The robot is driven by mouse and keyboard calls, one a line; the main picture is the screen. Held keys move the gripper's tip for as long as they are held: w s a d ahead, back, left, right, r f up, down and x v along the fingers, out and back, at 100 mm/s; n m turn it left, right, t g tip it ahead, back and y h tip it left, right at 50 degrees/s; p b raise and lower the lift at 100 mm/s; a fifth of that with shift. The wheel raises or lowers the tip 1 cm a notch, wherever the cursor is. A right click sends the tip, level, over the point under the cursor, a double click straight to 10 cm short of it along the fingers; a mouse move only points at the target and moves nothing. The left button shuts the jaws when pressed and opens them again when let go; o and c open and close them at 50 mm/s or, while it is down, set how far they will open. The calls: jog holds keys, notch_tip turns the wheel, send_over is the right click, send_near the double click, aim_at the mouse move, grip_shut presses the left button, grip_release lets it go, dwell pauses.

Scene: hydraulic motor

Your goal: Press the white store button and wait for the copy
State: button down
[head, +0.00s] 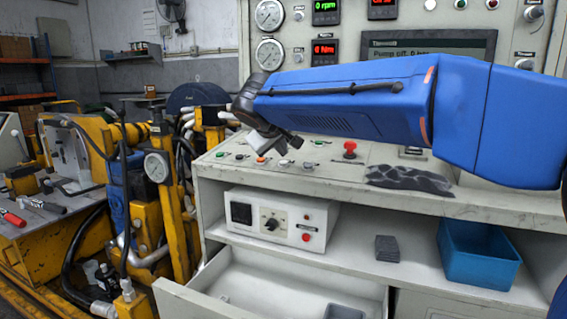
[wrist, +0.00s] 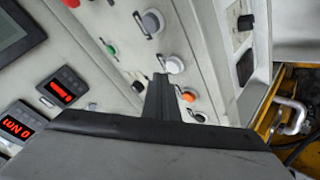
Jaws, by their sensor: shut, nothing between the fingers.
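My gripper (head: 292,146) is shut and empty, held just above the sloped control desk (head: 330,178). In the wrist view my gripper's fingertips (wrist: 161,79) lie close beside a white button (wrist: 175,65); I cannot tell whether they touch it. A larger grey-white knob (wrist: 153,20) is above. In the head view the row includes a green button (head: 220,154) and the orange one (head: 260,160). The labels are too small to read, so which is the store button is unclear.
A red mushroom button (head: 349,149) and a dark patterned cloth (head: 408,179) are on the desk. A screen (head: 425,47) partly shows "Pump off". Digital displays (head: 325,12) stand behind. A blue bin (head: 478,252) is on the shelf; a drawer (head: 225,300) is open below.

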jog(key=shift+w+f, duration=0.1)
jog(key=shift+f, duration=0.65)
dwell(0.9)
dwell(0.4)
jog(key=shift+r, duration=0.8)
jog(key=r, duration=0.3)
jog(key=s+r, duration=0.1)
jog(key=r, duration=0.1)
jog(key=shift+a, duration=0.15)
dwell(0.6)
